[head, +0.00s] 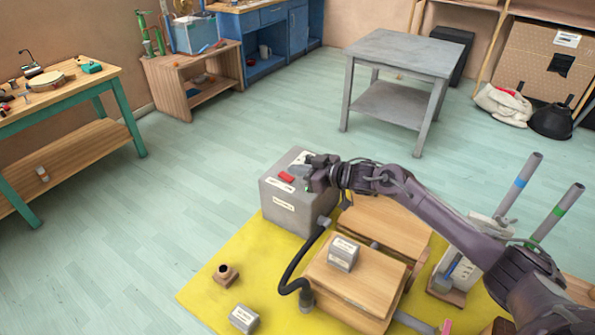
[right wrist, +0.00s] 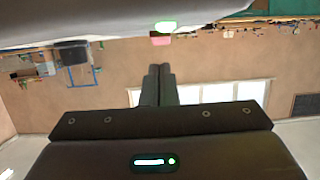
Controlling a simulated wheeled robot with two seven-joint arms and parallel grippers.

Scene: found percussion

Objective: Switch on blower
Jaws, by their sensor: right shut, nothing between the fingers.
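The blower appears to be the grey box (head: 284,208) with pale labels on the yellow mat (head: 214,275). A red switch-like part (head: 286,177) and a white label show on its top. My right gripper (head: 306,172) is at the box's top right edge, just right of the red part; contact cannot be told. In the right wrist view its fingers (right wrist: 160,70) are shut together and empty. Beyond the tips there are a pinkish-red part (right wrist: 161,41) and a bright green-white patch (right wrist: 166,26) on a grey surface. My left gripper is not in view.
A black hose (head: 290,265) runs from the box to a wooden box (head: 340,287) carrying a small grey block (head: 343,254). A small brown block (head: 225,275) and a grey block (head: 243,318) lie nearby. A grey table (head: 405,55) stands behind; floor between is clear.

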